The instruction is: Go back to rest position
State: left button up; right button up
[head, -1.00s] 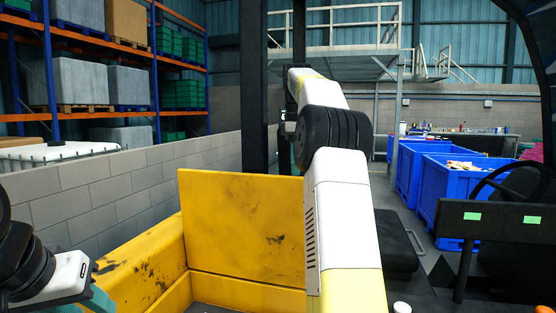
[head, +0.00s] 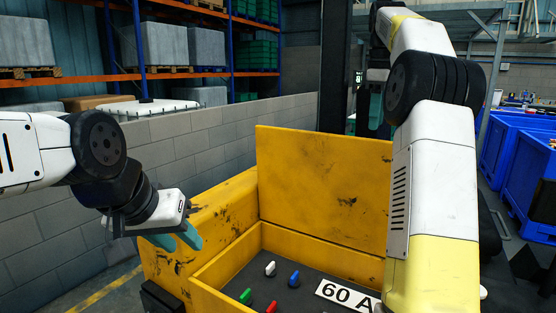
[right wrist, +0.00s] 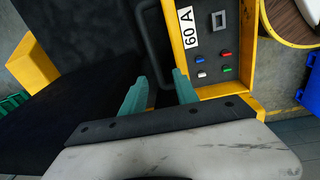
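My left gripper (head: 182,243) hangs in front of the yellow machine's left wall in the head view, teal fingers apart and nothing between them. My right arm rises tall at the right of the head view, and its gripper (head: 376,106) is high up, partly hidden behind the arm. In the right wrist view, the right gripper's teal fingers (right wrist: 158,92) are spread with nothing between them. Below them in that view are a black surface and the yellow edge of the control panel.
The yellow machine (head: 320,185) fills the middle, with a button panel (head: 262,285) and a "60 A" label (head: 345,295) in front. A grey block wall (head: 190,140) runs behind on the left. Blue bins (head: 533,165) stand at the right. Open floor shows at lower left.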

jog(key=s+a+m+t, duration=0.2)
jog(key=s+a+m, duration=0.1)
jog(key=s+a, duration=0.3)
jog(key=s+a+f+m+t+y, duration=0.1)
jog(key=s+a+f+m, duration=0.2)
jog(key=s+a+f, duration=0.2)
jog(key=s+a+f+m+t+y, duration=0.1)
jog(key=s+a+f+m, duration=0.3)
jog(key=s+f, duration=0.7)
jog(key=s+a+t, duration=0.1)
jog(key=s+a, duration=0.1)
jog(key=s, duration=0.4)
jog(key=shift+a+f, duration=0.15)
jog(key=shift+f, duration=0.2)
